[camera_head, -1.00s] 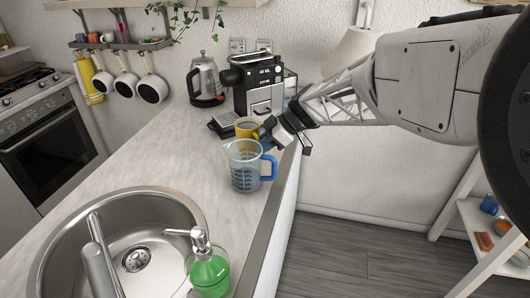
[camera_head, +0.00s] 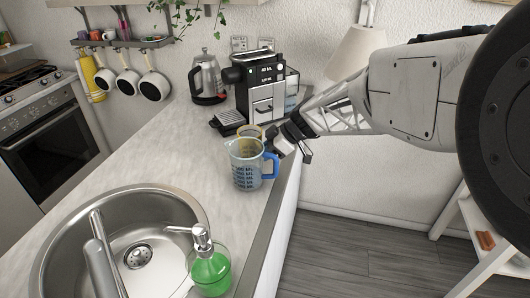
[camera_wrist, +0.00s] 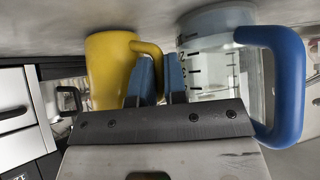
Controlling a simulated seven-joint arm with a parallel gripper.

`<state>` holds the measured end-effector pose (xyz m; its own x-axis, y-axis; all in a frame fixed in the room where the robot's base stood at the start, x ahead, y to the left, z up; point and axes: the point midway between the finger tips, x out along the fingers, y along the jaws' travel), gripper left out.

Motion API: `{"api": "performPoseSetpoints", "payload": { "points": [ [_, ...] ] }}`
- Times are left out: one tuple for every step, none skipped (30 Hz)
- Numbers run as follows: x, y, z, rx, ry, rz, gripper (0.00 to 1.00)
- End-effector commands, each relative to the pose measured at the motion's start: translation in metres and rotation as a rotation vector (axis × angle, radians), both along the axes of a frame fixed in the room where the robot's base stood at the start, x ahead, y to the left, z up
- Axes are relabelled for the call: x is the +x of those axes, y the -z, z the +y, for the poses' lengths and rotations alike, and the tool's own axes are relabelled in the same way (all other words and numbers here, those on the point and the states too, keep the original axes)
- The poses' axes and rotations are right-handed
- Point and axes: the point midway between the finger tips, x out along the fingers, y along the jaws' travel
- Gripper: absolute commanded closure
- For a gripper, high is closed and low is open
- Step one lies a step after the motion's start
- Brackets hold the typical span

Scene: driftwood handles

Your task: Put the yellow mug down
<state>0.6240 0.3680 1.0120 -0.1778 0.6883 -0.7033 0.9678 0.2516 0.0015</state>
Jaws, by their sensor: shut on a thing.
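The yellow mug (camera_head: 250,131) is on the far side of the clear measuring jug in the head view, partly hidden by the jug's rim. In the wrist view the yellow mug (camera_wrist: 108,68) shows at left, with the counter along the top of the picture. My gripper (camera_head: 270,136) reaches in from the right. In the wrist view my gripper (camera_wrist: 158,75) has its blue-grey fingers shut on the mug's handle. I cannot tell whether the mug's base touches the counter.
The measuring jug (camera_head: 247,170) with its blue handle stands very close to the mug and gripper. A coffee machine (camera_head: 262,88) and a kettle (camera_head: 205,80) stand behind. A green soap bottle (camera_head: 210,272) is by the sink (camera_head: 165,215). The counter (camera_head: 150,150) is clear at left.

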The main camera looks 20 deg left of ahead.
Motion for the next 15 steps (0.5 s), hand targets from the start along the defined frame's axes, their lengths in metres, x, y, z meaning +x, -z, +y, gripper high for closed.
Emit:
{"api": "performPoseSetpoints", "payload": {
  "points": [
    [0.0001, -0.0005, 0.0001, 0.0, 0.0, 0.0, 1.0],
    [0.0001, -0.0004, 0.0001, 0.0, 0.0, 0.0, 1.0],
    [0.0001, 0.0002, 0.0001, 0.0, 0.0, 0.0, 1.0],
    [0.0001, 0.0008, 0.0, 0.0, 0.0, 0.0, 1.0],
    [0.0001, 0.0015, 0.0, 0.0, 0.0, 0.0, 1.0],
    [0.0001, 0.0024, 0.0, 0.0, 0.0, 0.0, 1.0],
    [0.0, 0.0023, 0.0, 0.0, 0.0, 0.0, 0.83],
    [0.0, 0.0023, 0.0, 0.0, 0.0, 0.0, 0.78],
    [-0.0001, 0.0023, 0.0, 0.0, 0.0, 0.0, 0.77],
    [-0.0001, 0.0023, 0.0, 0.0, 0.0, 0.0, 0.77],
    [-0.0001, 0.0023, 0.0, 0.0, 0.0, 0.0, 0.77],
    [0.0, 0.0023, 0.0, 0.0, 0.0, 0.0, 0.77],
    [0.0, 0.0022, -0.0001, 0.0, 0.0, 0.0, 0.77],
    [0.0, 0.0022, -0.0001, 0.0, 0.0, 0.0, 0.77],
    [0.0, 0.0022, -0.0001, 0.0, 0.0, 0.0, 0.77]
  ]
}}
